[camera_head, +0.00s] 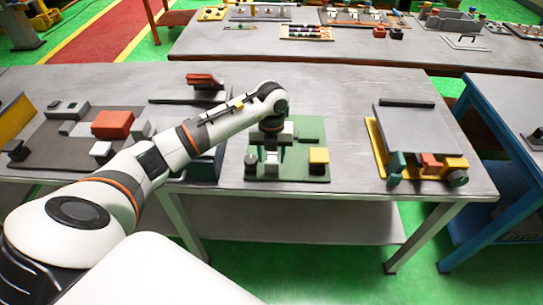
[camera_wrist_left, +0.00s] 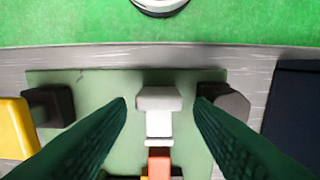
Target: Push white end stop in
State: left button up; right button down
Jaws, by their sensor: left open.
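The white end stop (camera_wrist_left: 159,99) shows in the middle of the left wrist view, on a green board (camera_wrist_left: 85,88). A narrower white piece and an orange-red block (camera_wrist_left: 159,163) line up below it in that view. My left gripper (camera_wrist_left: 161,102) is open, with its dark green fingers on either side of the white end stop and gaps showing on both sides. In the head view my left gripper (camera_head: 271,147) points down over the green board (camera_head: 292,173) and partly hides what is under it. My right gripper is not in view.
A yellow block (camera_head: 319,157) stands at the right of the green board. Dark blocks (camera_wrist_left: 48,105) flank the end stop in the wrist view. A grey plate on a yellow base (camera_head: 375,148) stands to the right. A dark board with a red block (camera_head: 112,124) lies to the left.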

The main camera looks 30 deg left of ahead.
pick_arm(q)
jog(key=shift+f, duration=1.3)
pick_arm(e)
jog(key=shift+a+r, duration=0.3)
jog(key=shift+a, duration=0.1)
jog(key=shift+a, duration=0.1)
